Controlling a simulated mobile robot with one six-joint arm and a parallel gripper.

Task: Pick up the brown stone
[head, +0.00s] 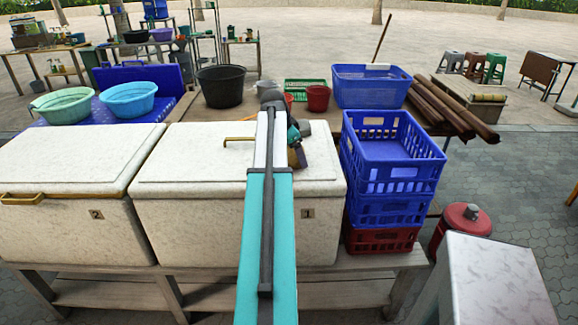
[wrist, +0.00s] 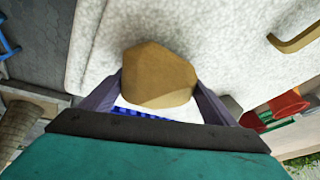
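The brown stone (wrist: 160,75) is a rounded, faceted lump between the two grey fingers of my gripper (wrist: 159,88) in the wrist view. The fingers touch it on both sides, and my gripper is shut on it. In the head view the stone (head: 297,157) shows as a small brown patch at the end of my arm. It is over the lid of the right white box (head: 180,210); I cannot tell exactly how high above the lid it is. My arm hides part of the lid.
A second white box (head: 70,165) stands to the left. Stacked blue crates (head: 392,172) over a red one (head: 383,241) stand close on the right. Behind are a black tub (head: 220,87), a blue basin (head: 371,85) and brown logs (head: 450,108). The lid's left part is clear.

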